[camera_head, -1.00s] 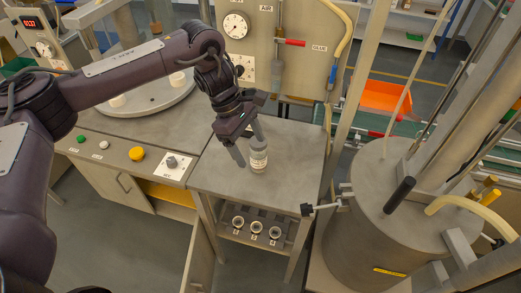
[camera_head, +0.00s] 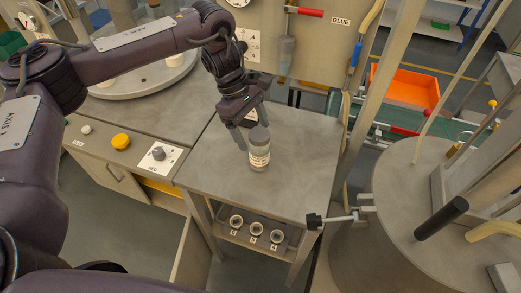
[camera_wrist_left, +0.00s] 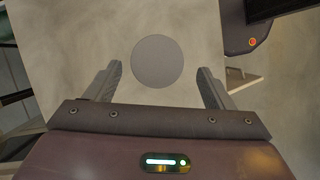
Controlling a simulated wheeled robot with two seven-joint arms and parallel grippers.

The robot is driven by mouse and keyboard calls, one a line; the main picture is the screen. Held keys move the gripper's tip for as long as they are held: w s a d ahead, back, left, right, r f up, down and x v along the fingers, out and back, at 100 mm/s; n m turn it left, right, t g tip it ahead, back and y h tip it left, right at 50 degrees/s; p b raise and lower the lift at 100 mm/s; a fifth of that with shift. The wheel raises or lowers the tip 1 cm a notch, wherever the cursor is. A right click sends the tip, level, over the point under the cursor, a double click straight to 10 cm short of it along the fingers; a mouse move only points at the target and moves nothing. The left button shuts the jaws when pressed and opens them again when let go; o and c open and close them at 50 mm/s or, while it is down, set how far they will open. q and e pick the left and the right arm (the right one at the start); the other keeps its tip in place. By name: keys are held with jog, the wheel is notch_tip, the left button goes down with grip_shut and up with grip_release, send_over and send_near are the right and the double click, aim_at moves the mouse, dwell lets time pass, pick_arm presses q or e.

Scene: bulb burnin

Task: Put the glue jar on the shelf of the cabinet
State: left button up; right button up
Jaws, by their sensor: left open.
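The glue jar (camera_head: 259,152), a clear grey-lidded jar with a pale label, stands upright on the small metal table (camera_head: 305,165). In the left wrist view its round grey top (camera_wrist_left: 158,61) shows between the fingertips, with a gap on each side. My left gripper (camera_head: 251,131) is open and empty, with its fingers at the jar's upper part. Whether a finger touches the jar cannot be told from the head view. The cabinet (camera_head: 108,174) is under the counter at left; a yellow interior strip (camera_head: 165,188) shows, its shelf mostly hidden. My right gripper is out of view.
An upright door-like panel (camera_head: 191,258) stands out left of the table. A large metal tank (camera_head: 400,235) with a protruding black-knobbed lever (camera_head: 314,221) is close at right. An orange bin (camera_head: 400,85) is behind.

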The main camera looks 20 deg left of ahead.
aim_at(261, 146)
pick_arm(q)
jog(key=shift+s+d+f+p, duration=0.25)
jog(key=shift+d+f+p, duration=0.25)
jog(key=shift+f, duration=0.2)
jog(key=x, duration=0.1)
jog(key=p+x, duration=0.1)
jog(key=x, duration=0.1)
jog(key=shift+w+d+f, duration=0.15)
jog(key=shift+w+f, duration=0.15)
jog(key=shift+f, duration=0.4)
jog(key=shift+c, duration=0.5)
jog(key=shift+r, duration=0.1)
jog(key=c, duration=1.2)
